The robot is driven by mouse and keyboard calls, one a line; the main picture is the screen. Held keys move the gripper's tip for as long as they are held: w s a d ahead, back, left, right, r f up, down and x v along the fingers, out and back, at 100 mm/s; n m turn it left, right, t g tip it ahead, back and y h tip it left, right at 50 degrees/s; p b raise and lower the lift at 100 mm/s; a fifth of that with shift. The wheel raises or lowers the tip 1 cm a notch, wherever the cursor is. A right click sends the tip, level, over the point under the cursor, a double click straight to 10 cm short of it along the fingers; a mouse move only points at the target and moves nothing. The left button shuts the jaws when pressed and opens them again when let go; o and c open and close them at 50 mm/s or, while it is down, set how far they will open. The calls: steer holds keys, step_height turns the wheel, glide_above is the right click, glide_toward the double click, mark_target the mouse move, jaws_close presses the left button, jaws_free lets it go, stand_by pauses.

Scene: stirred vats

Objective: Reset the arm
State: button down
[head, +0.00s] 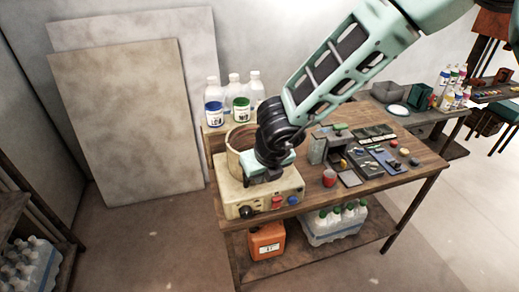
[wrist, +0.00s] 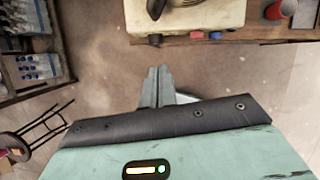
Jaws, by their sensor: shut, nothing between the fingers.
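My gripper (head: 264,178) shows in the head view at the end of my pale green arm, which reaches in from the upper right. It is in front of the cream stirrer box (head: 258,198) and hides part of it. In the wrist view my fingertips (wrist: 158,72) are together and empty, with bare floor behind them. The cream box (wrist: 205,18) lies beyond them at the top edge. A brown vat (head: 240,140) stands on the box, partly hidden by my arm.
The wooden table (head: 375,190) carries a red cup (head: 329,178), small dark trays and several jars. An orange canister (head: 267,241) and a bottle pack (head: 335,222) sit on its lower shelf. Large boards (head: 125,120) lean on the wall.

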steer(key=s+a+r+n+y+b, duration=0.1)
steer(key=s+r+n+y+b, duration=0.3)
steer(key=n, duration=0.6)
steer(key=s+a+r+n+b, duration=0.1)
steer(key=s+n+b, duration=0.1)
steer(key=s+n, duration=0.55)
steer(key=s+d+f+n+g+h+b, duration=0.1)
steer(key=s+d+n+g+h+b, duration=0.1)
steer(key=s+d+n, duration=0.4)
steer(key=s+d+f+n+g+h+b, duration=0.1)
steer(key=s+d+f+n+h+b, duration=0.1)
steer(key=s+d+n, duration=0.5)
steer(key=d+n+h, duration=0.1)
steer(key=d+n, duration=0.2)
steer(key=n, duration=0.4)
steer(key=shift+d+n+g, duration=0.15)
steer(key=shift+n+g, duration=0.2)
steer(key=shift+g, duration=0.05)
